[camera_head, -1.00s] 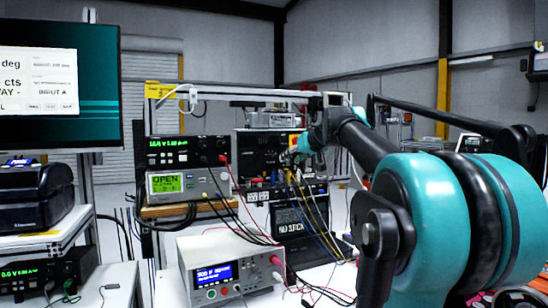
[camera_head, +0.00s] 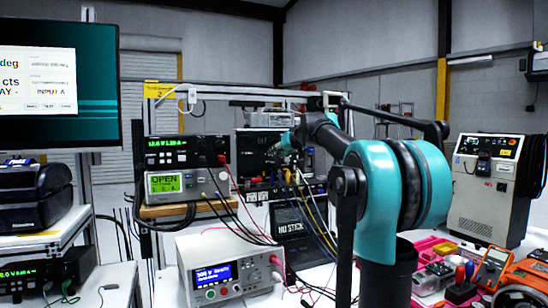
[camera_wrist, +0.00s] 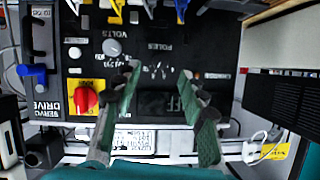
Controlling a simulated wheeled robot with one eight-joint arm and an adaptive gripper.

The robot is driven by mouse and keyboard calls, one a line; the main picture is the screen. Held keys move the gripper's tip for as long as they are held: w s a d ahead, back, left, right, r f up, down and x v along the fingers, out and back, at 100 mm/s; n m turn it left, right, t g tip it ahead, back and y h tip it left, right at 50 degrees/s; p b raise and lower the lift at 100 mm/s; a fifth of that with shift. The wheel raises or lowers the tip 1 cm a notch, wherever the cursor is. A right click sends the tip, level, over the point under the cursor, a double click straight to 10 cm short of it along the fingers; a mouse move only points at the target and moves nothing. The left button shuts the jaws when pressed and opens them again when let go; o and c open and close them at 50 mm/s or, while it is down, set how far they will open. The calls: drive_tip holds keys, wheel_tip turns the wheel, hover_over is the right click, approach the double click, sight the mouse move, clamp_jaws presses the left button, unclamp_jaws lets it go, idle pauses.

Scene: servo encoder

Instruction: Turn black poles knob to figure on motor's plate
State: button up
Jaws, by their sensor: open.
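In the wrist view, which shows the lettering upside down, a black panel (camera_wrist: 225,50) carries a POLES label. Below that label is a patch of white dial marks (camera_wrist: 158,70); the black poles knob cannot be told apart from the black panel there. My gripper (camera_wrist: 160,76) is open, its two green fingers spread either side of the dial area, with nothing visible between them. In the head view my gripper (camera_head: 287,143) is small, in front of the dark panel. A white printed plate (camera_wrist: 133,143) shows below the panel in the wrist view; its figures are unreadable.
A grey VOLTS knob (camera_wrist: 112,47), a red knob (camera_wrist: 85,98) and a blue lever (camera_wrist: 31,70) are left of my fingers. Coloured cables (camera_head: 315,205) hang below the panel. A white power supply (camera_head: 228,268) stands in front. A multimeter (camera_head: 492,266) lies right.

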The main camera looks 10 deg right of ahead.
sight(272, 157)
drive_tip(key=shift+x, duration=2.35)
clamp_jaws()
